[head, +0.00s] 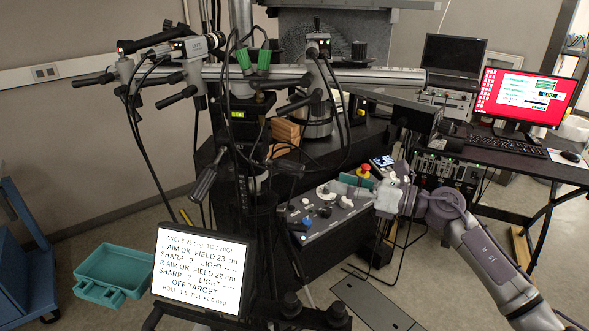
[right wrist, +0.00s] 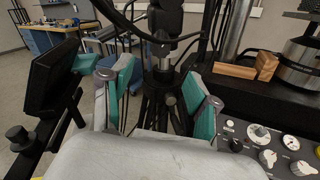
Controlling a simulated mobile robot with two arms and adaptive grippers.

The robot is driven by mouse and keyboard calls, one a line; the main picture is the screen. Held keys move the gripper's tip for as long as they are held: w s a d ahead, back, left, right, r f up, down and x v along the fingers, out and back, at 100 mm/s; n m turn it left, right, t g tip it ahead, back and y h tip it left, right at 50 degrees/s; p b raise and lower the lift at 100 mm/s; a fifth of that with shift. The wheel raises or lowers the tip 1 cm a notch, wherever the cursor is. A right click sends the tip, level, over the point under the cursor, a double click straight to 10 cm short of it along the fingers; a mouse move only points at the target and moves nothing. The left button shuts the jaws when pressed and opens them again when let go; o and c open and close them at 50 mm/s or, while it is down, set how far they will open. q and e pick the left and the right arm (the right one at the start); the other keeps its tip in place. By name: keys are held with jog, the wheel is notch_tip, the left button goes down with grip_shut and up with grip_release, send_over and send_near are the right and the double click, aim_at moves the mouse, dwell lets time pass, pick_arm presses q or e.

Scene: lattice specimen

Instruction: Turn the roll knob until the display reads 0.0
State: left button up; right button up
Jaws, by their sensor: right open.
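The display (head: 200,272) is a white screen at the lower left of the head view. Its last line appears to read roll -1.5 and tilt +2.0 deg, above it OFF TARGET. Two dark knobs (head: 291,305) (head: 338,316) sit low in front, right of the display; I cannot tell which is the roll knob. My right gripper (head: 352,183) reaches in from the right over the control panel, apart from those knobs. In the right wrist view its teal-lined fingers (right wrist: 160,80) are spread and empty, with a dark stand (right wrist: 165,60) beyond them. My left gripper is out of view.
A sloped control panel (head: 318,238) with several knobs lies under my right gripper. A stand with cables and handles rises at centre left. A teal tray (head: 110,262) lies on the floor. A desk with a red monitor (head: 525,97) stands at right.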

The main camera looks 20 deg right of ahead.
aim_at(302, 173)
jog(key=p+x, duration=0.4)
jog(key=x, duration=0.7)
jog(key=shift+w+a+r, duration=0.1)
jog(key=shift+w+a, duration=0.45)
grip_shut()
